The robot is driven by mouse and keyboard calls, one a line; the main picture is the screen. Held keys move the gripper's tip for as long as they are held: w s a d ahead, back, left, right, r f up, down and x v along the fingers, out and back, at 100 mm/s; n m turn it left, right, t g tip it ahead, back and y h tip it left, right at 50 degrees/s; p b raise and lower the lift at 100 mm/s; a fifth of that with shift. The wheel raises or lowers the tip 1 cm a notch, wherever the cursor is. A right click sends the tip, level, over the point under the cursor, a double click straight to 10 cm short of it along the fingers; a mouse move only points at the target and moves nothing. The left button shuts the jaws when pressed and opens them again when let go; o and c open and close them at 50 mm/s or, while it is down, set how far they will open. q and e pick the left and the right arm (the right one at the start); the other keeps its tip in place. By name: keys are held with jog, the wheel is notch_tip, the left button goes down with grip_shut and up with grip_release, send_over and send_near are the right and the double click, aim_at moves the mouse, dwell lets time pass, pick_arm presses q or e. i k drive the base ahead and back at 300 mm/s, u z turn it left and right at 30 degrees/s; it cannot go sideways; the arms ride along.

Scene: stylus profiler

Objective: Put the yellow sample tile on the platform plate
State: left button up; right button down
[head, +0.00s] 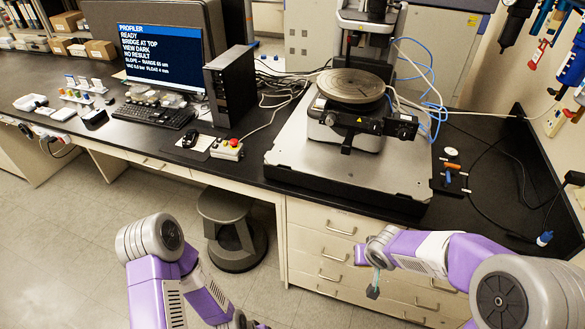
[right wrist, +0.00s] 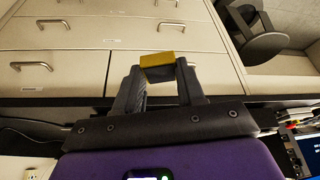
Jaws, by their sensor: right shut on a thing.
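The yellow sample tile (right wrist: 158,59) is held between the fingertips of my right gripper (right wrist: 159,70) in the right wrist view. In the head view my right gripper (head: 373,284) hangs in front of the drawers, below the bench top; the tile cannot be made out there. The round grey platform plate (head: 350,84) is on the profiler on the bench, above and behind my right gripper and well apart from it. Its visible top looks bare. My left gripper (head: 250,324) is low at the bottom edge of the head view, mostly cut off, so its jaws cannot be read.
The profiler's column (head: 368,35) rises behind the plate. Its pale base (head: 300,150) lies near the bench's front edge. A control box with a red button (head: 227,148), a monitor (head: 160,65) and a dark computer (head: 229,85) stand left. A stool (head: 232,225) stands below. Blue and white cables run right.

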aim_at(291, 152)
jog(key=k, duration=0.85)
jog(key=u, duration=0.75)
jog(key=i, duration=1.65)
jog(key=z, duration=0.75)
